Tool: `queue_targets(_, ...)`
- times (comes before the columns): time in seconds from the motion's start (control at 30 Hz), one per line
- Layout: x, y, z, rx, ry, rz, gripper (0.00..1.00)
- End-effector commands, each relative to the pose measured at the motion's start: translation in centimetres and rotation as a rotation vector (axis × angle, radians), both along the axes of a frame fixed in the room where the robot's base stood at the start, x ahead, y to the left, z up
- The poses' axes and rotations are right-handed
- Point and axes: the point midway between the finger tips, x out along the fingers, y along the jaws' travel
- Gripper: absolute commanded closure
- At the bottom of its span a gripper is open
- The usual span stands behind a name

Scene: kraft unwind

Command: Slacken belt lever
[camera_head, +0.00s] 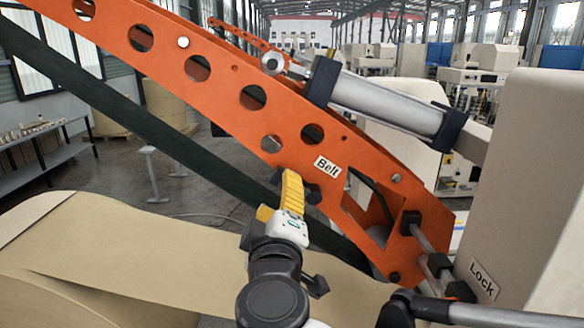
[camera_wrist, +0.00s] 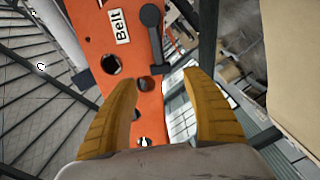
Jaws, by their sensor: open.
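The belt lever (camera_wrist: 152,32) is a dark bar with a round end, on the orange arm beside the "Belt" label (camera_wrist: 120,26). In the head view, dark parts of the lever (camera_head: 313,196) show beside my yellow fingers, which hide the rest. The label also shows there (camera_head: 327,167), just above and right of my gripper (camera_head: 291,176). In the wrist view, my gripper (camera_wrist: 161,78) is open and empty. Its fingers are spread, and the lever's lower end lies just beyond the gap between the fingertips. I cannot tell whether they touch it.
The orange perforated arm (camera_head: 225,95) slopes down to the right, with a dark belt (camera_head: 150,125) below it. A grey cylinder (camera_head: 385,105) lies above. A kraft roll (camera_head: 90,245) fills the lower left. A pale housing with a "Lock" label (camera_head: 482,278) stands right.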

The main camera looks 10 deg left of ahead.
Motion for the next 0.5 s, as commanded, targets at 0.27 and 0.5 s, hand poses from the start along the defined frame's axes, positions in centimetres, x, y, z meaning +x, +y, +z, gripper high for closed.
queue_targets(0.27,5.5,1.2,0.2,0.000,0.000,-0.004,0.42)
queue_targets(0.5,7.7,1.8,0.1,0.000,0.002,-0.003,0.42)
